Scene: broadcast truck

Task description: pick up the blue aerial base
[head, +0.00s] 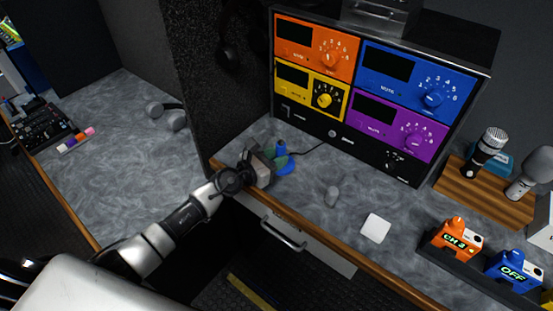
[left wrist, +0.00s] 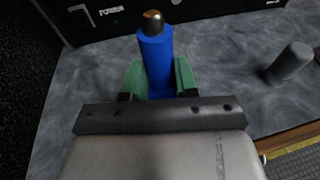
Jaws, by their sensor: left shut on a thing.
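The blue aerial base (head: 281,149) stands upright near the front edge of the grey desk, left of the middle, with a round blue foot showing beside my gripper. In the left wrist view the blue aerial base (left wrist: 156,60) is a blue post with a dark metal tip. My left gripper (head: 270,157) reaches in from the left, and its green fingers (left wrist: 158,80) are shut on the post, one on each side. The lower part of the base is hidden by the gripper in the left wrist view. My right gripper is not in view.
The rack of coloured units (head: 350,95) stands behind. A dark partition (head: 225,85) rises at the left. Orange (head: 456,238) and blue (head: 512,269) boxes sit far right.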

